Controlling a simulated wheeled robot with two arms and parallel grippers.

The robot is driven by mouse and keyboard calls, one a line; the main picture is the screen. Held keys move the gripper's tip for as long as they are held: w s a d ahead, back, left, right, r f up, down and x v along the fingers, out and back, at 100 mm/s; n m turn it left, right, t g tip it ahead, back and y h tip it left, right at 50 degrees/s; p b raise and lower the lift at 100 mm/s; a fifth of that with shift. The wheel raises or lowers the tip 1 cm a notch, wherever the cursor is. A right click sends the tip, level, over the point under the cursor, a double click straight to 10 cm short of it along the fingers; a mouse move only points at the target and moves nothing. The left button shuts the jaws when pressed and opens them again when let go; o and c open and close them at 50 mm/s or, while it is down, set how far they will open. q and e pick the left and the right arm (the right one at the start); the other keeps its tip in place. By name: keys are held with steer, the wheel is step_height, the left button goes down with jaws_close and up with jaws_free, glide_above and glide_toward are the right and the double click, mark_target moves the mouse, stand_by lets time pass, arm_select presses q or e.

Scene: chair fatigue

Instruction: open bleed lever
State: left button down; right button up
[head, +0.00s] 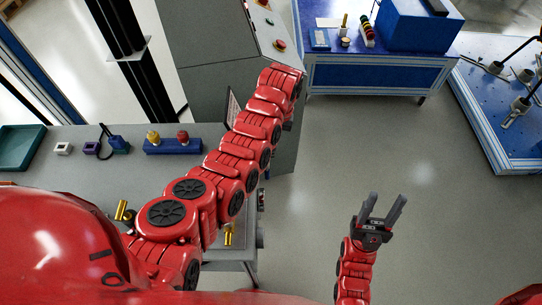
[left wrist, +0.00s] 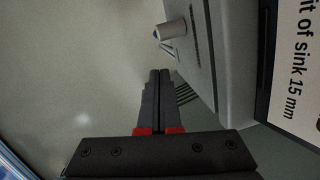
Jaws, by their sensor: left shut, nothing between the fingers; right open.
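My left arm reaches forward across the head view to the grey cabinet (head: 215,75); its gripper is hidden there. In the left wrist view my left gripper (left wrist: 160,72) is shut and empty, its fingertips beside a grey housing (left wrist: 205,65). A short pale cylinder (left wrist: 171,30) sticks out from the housing, just beyond the fingertips and apart from them in the picture. I cannot tell whether it is the bleed lever. My right gripper (head: 383,210) is open and empty above the bare floor.
A white sign reading "it of sink 15 mm" (left wrist: 300,65) stands right of the housing. A grey bench (head: 85,165) with a teal tray (head: 20,147) and a blue block (head: 173,147) is at left. Blue workbenches (head: 380,75) stand at the back and right. The middle floor (head: 400,145) is free.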

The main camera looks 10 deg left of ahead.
arm_select(q)
steer(key=p+v, duration=0.1)
steer(key=v, duration=0.6)
steer(key=shift+r+p, duration=0.3)
steer(key=shift+r, duration=0.1)
steer(key=shift+w, duration=0.1)
